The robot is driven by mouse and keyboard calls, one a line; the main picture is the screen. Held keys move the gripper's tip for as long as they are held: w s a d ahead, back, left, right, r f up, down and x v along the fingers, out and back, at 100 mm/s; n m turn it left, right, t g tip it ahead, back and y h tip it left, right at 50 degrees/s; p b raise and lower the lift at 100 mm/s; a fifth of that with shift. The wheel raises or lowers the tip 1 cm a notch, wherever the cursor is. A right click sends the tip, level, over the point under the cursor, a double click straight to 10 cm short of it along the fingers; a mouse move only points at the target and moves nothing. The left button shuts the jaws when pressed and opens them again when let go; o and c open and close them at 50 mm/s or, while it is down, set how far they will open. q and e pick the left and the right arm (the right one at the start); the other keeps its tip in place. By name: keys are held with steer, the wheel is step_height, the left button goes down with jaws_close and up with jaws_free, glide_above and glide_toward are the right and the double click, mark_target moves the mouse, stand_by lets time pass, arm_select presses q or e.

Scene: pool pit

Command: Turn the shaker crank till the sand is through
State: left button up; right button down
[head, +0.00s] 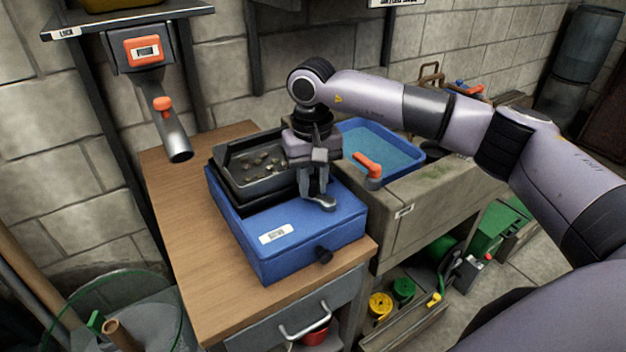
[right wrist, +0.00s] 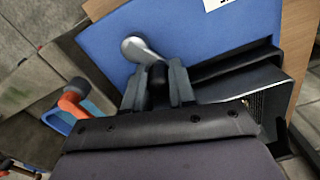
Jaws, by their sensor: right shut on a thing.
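The shaker is a blue box (head: 281,244) with a dark tray (head: 234,180) on top, standing on a wooden bench. Several small stones lie in the tray, and I cannot make out any sand. The grey crank (head: 321,203) is on the box's top at its right side. My right gripper (head: 318,192) is above it, pointing down, its fingers shut on the crank's knob. In the right wrist view the fingers (right wrist: 158,88) close around the dark knob, and the crank's metal arm (right wrist: 140,50) reaches away from them. My left gripper is not in view.
The wooden bench top (head: 180,190) is bare left of the shaker. A concrete trough with a blue basin (head: 385,150) and an orange-handled tap (head: 368,166) stands close on the right. A spout with an orange handle (head: 165,115) hangs at the upper left.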

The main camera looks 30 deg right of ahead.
mark_target(312, 177)
stand_by(0.3)
steer(key=c, duration=0.9)
jaws_free()
steer(key=shift+r, duration=3.6)
